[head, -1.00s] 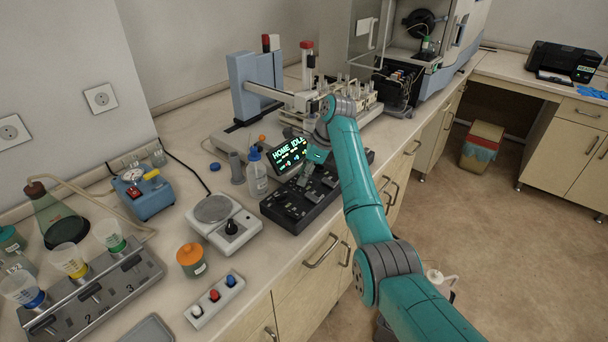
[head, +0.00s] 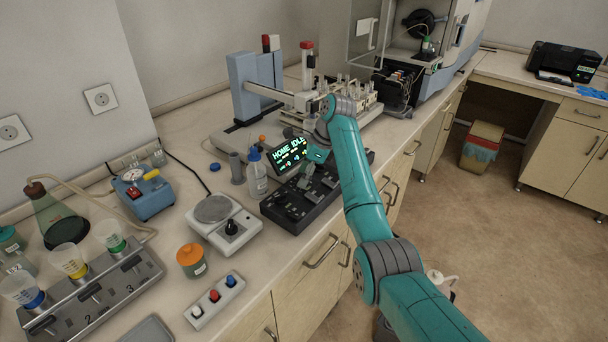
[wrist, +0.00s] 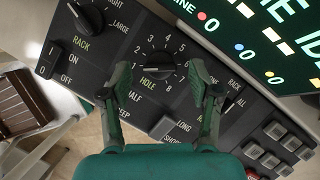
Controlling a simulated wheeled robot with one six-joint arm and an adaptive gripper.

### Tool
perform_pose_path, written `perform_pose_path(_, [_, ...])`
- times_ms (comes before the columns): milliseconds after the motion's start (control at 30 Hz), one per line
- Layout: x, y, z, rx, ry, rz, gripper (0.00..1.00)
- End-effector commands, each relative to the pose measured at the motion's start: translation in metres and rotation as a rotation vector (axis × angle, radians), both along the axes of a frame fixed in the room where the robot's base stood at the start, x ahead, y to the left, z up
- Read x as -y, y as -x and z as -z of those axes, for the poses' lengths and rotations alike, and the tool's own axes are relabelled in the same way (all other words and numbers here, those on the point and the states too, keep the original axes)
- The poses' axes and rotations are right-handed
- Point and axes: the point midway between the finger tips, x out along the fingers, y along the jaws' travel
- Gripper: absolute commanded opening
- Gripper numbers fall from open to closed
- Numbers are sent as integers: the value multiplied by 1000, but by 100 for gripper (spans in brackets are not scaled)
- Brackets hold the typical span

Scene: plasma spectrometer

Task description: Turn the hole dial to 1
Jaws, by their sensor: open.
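The hole dial (wrist: 158,66) is a round black knob on the dark control panel, with yellow HOLE lettering below it and white numbers around it. In the wrist view it lies between the fingertips of my gripper (wrist: 160,72). My gripper is open, one finger on each side of the dial; I cannot tell whether either touches it. In the head view my gripper (head: 313,170) is over the control panel (head: 285,212), and the dial cannot be made out.
The rack dial (wrist: 88,17) and an on/off switch (wrist: 50,60) are left of the hole dial. A long/short switch (wrist: 172,128) is below, and grey buttons (wrist: 275,130) are at right. The lit screen (head: 291,152) stands close behind. A wash bottle (head: 256,175) is beside the panel.

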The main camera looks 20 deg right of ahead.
Motion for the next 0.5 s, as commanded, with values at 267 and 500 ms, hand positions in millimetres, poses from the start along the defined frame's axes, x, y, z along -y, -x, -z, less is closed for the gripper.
perform_pose_path(267, [14,3,-34,4,0,2,62])
perform_pose_path(500, [24,7,-62,2,0,0,62])
